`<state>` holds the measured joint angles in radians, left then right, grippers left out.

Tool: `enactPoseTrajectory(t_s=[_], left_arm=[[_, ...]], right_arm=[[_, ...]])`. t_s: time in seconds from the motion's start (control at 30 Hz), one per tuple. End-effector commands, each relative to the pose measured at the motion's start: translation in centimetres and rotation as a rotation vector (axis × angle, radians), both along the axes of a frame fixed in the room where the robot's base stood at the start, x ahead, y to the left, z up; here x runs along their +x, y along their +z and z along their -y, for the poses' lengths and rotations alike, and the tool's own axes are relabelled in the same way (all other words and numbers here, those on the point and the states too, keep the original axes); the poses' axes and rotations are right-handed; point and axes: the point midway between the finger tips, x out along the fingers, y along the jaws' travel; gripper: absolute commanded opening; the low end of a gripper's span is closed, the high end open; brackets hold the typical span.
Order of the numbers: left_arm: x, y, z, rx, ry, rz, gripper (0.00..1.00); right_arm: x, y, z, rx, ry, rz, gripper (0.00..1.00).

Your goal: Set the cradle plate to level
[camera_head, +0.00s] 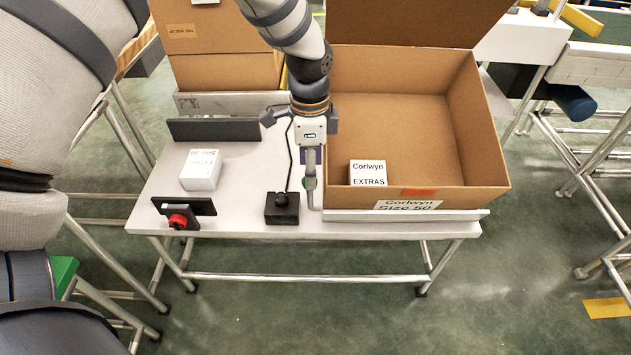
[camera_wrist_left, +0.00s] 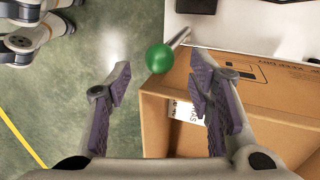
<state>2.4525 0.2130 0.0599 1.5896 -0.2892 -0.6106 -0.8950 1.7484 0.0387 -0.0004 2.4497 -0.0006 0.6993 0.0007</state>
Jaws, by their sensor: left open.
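The cradle plate (camera_head: 455,215) shows as a thin metal strip along the front of the large open carton (camera_head: 400,120). The carton hides most of it, and I cannot tell its exact tilt. A green ball knob (camera_wrist_left: 159,58) on a metal rod shows in the left wrist view. It lies between the lines of my left gripper's fingers (camera_wrist_left: 163,88), beyond the tips, with no contact visible. That gripper is open and empty. In the head view my left gripper (camera_head: 311,155) points down beside the carton's left wall, over the rod (camera_head: 311,195). My right gripper is not in view.
A small white box (camera_head: 367,172) marked EXTRAS is in the carton. The table's left part has bare space.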

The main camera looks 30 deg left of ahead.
Motion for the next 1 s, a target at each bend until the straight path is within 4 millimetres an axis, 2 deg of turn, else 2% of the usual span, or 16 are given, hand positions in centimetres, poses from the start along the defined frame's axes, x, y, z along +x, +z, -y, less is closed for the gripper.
enactPoseTrajectory(t_s=[0.03, 0.2, 0.33, 0.57, 0.77, 0.8, 1.0], left_arm=[[-0.2, -1.6, 0.0, 0.001, 0.000, -0.008, 0.48], [-0.1, -4.3, 0.0, 0.001, 0.001, -0.004, 0.48], [-0.1, -5.0, 0.0, 0.000, 0.001, 0.000, 0.48], [0.0, -5.0, 0.1, 0.000, 0.002, 0.001, 0.48], [-0.1, -5.0, 0.1, 0.000, 0.002, 0.001, 0.03], [-0.1, -5.0, 0.1, -0.001, 0.002, 0.001, 0.00], [0.6, -5.2, -0.4, -0.001, 0.004, -0.002, 0.00]], right_arm=[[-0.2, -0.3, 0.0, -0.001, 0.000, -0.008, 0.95], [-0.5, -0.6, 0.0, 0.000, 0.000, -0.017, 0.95], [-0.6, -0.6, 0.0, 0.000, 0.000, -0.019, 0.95], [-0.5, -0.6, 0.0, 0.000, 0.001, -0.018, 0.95], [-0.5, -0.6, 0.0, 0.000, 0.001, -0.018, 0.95], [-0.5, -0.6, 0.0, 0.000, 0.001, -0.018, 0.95], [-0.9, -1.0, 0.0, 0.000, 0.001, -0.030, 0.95]])
